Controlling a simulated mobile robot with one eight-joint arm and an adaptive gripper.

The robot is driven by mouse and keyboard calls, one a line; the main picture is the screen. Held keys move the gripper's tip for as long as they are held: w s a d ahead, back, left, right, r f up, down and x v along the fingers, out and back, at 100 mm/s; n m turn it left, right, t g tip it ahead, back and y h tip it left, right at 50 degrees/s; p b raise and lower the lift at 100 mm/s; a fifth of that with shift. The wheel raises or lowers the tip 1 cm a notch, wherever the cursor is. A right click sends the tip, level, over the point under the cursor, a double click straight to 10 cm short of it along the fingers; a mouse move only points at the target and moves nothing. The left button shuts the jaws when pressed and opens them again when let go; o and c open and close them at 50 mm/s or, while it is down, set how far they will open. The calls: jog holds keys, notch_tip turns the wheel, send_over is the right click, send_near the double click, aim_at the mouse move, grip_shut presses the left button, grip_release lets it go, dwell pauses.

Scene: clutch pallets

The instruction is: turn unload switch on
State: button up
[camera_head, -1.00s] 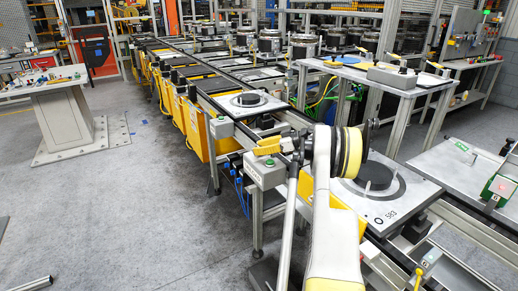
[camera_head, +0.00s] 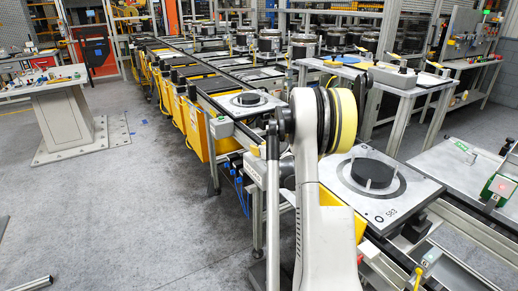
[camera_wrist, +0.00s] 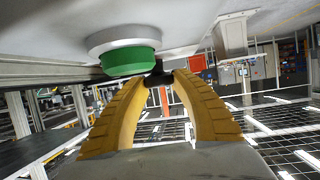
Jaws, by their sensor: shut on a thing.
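In the wrist view, a small black switch knob (camera_wrist: 158,77) sticks out of a pale grey panel (camera_wrist: 190,25). It sits beside a green push button (camera_wrist: 130,62) with a pale collar. My gripper (camera_wrist: 161,79) has its two yellow ribbed fingers closed on the knob from either side. The fingertips partly hide the knob, so its turn angle cannot be told. No label is readable there.
The conveyor line carries a pallet (camera_head: 405,211) marked 583 with a black disc (camera_head: 373,173), close to the right of my arm. A second pallet (camera_head: 225,104) lies farther back. A grey bench (camera_head: 395,75) stands behind.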

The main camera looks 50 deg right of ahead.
jog(key=shift+m+g+h, duration=0.4)
jog(key=shift+m+h, duration=0.4)
jog(key=shift+m, duration=0.1)
jog(key=shift+f, duration=0.1)
jog(key=o, duration=1.1)
jog(key=shift+o, duration=0.2)
jog(key=shift+s, duration=0.1)
jog(key=v, duration=1.2)
jog(key=shift+a, duration=0.1)
